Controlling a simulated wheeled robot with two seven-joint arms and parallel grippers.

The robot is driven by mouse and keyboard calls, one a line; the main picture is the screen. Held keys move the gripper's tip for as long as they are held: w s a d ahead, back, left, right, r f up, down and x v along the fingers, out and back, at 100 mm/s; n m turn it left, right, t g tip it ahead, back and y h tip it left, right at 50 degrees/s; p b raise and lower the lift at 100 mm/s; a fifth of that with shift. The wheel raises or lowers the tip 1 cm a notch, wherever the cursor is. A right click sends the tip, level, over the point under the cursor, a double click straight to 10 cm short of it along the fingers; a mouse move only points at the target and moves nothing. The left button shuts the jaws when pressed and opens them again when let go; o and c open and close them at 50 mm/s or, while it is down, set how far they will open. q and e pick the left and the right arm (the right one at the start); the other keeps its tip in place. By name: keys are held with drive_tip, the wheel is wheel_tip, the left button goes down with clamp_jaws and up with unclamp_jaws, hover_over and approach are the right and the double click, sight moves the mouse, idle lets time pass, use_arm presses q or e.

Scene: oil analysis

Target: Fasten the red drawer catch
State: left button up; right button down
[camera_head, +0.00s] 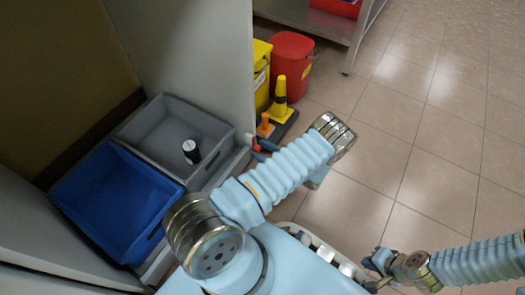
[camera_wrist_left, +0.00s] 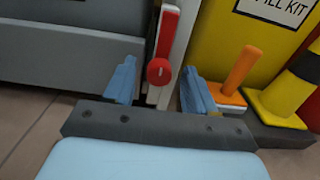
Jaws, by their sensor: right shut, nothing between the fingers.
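The red catch (camera_wrist_left: 159,71) shows in the left wrist view as a red lever standing upright above a round red knob, on a white upright strip. In the head view only a small bit of the red catch (camera_head: 254,142) shows at the grey tray's right corner. My left gripper (camera_wrist_left: 158,88) is open, with one blue finger on each side of the knob; I cannot tell whether they touch it. In the head view my left gripper (camera_head: 264,150) is partly hidden by its arm. My right gripper (camera_head: 374,274) is shut and empty at the lower right.
A grey tray (camera_head: 218,118) holds a black-capped bottle (camera_head: 191,150), beside a blue tray (camera_head: 82,172). A yellow bin (camera_head: 261,75), a red bin (camera_head: 291,65), and a yellow-black cone (camera_head: 280,98) stand close behind the catch. Tiled floor is open at right.

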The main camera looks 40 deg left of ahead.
use_arm(q)
clamp_jaws()
drive_tip(key=shift+n, duration=0.3)
drive_tip(key=n, duration=0.8)
drive_tip(key=shift+s+n, duration=0.1)
drive_tip(key=shift+n, duration=0.3)
drive_tip(key=n, duration=0.4)
drive_tip(key=shift+f, duration=0.1)
drive_tip(key=shift+s+f+n, duration=0.1)
drive_tip(key=shift+n, duration=2.2)
